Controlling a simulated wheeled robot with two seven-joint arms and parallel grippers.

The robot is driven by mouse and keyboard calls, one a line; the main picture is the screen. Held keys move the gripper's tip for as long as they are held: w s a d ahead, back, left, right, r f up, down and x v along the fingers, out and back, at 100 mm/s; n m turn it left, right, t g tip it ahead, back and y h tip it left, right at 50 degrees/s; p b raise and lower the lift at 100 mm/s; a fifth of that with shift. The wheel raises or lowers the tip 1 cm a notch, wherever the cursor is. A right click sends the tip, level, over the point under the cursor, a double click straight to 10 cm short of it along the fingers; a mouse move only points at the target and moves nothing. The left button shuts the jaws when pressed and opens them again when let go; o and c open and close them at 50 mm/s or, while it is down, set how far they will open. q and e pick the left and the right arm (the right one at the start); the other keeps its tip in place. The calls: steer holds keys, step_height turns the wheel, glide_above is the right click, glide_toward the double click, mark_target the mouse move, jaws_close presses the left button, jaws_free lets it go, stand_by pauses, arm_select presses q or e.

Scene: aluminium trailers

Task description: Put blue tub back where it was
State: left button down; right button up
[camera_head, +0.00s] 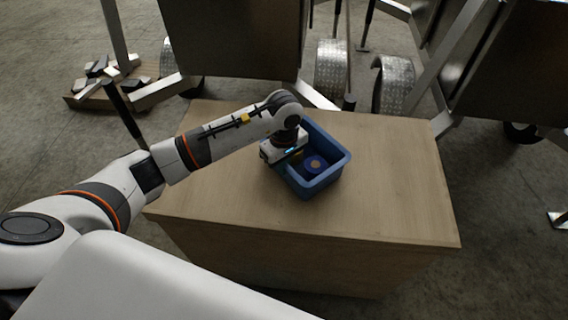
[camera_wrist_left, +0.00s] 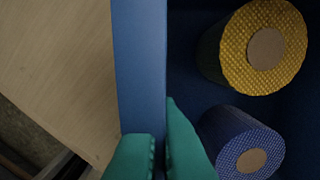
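My left gripper (camera_head: 285,160) reaches down over the tub's left side. In the left wrist view, its green fingers (camera_wrist_left: 160,155) stand on either side of the tub wall (camera_wrist_left: 140,70), shut on it with a narrow gap between them. The tub holds a blue roll (camera_head: 316,163) and a yellow roll (camera_wrist_left: 262,45); the blue roll also shows in the left wrist view (camera_wrist_left: 243,150). My arm hides part of the tub's far left side. My right gripper is not in view.
The wooden table top (camera_head: 400,200) is bare to the right of the tub and in front of it. Metal trailers (camera_head: 235,40) with wheels stand close behind the table. A pallet with metal blocks (camera_head: 100,68) lies on the floor at the back left.

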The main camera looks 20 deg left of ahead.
arm_select(q)
steer(key=c, duration=1.6)
jaws_free()
steer(key=shift+f, duration=0.1)
steer(key=shift+c, duration=0.2)
